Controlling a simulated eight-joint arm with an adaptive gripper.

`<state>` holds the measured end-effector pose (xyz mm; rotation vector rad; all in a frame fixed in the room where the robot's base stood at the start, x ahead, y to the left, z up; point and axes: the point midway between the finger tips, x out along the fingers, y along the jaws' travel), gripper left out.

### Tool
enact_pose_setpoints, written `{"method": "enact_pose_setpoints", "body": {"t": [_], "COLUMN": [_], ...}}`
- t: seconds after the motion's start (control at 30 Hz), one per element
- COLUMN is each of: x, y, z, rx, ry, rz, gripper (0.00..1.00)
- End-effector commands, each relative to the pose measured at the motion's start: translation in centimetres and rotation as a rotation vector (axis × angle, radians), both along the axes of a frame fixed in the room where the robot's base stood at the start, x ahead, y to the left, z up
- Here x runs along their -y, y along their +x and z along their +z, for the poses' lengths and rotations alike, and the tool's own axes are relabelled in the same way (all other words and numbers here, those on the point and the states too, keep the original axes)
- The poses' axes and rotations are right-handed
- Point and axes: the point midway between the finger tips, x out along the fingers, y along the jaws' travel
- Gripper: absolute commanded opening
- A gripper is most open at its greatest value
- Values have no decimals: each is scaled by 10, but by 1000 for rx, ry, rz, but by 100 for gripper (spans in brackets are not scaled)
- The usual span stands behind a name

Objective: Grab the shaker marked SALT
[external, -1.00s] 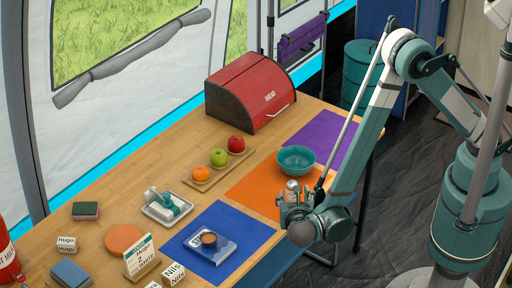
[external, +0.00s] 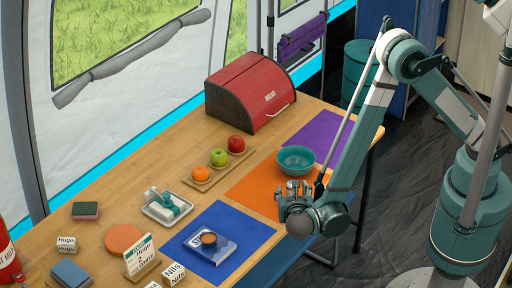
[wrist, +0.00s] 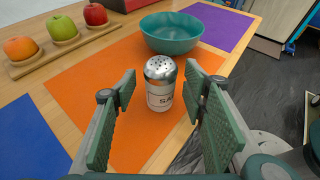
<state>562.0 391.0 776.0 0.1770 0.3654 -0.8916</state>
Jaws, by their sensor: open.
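The shaker (wrist: 160,88) has a perforated metal top and a pale body with lettering of which only "SA" can be read in the wrist view. It stands upright on the orange mat (wrist: 92,88), between and just beyond my gripper's fingers. My gripper (wrist: 158,112) is open, with one green padded finger on each side of the shaker and a gap on both sides. In the external view my gripper (external: 293,190) is low over the orange mat near the table's front edge, and it mostly hides the shaker there.
A teal bowl (wrist: 171,32) stands just behind the shaker. A wooden board (external: 217,168) with an orange and two apples lies further back. A blue mat (external: 248,232) with a book lies to the left. The table edge is close on the right.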

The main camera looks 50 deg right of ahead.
Motion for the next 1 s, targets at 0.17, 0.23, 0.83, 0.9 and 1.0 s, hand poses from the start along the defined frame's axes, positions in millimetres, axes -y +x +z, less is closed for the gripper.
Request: {"method": "enact_pose_setpoints", "body": {"t": [0.17, 0.23, 0.83, 0.9, 1.0], "x": [10, 11, 11, 11, 11], "y": [7, 8, 8, 8, 8], "z": [-5, -6, -5, -5, -5], "rx": [0, 1, 0, 0, 0], "ry": [0, 1, 0, 0, 0], "rz": [-1, 0, 0, 0, 0], "gripper": [43, 43, 32, 23, 12]}}
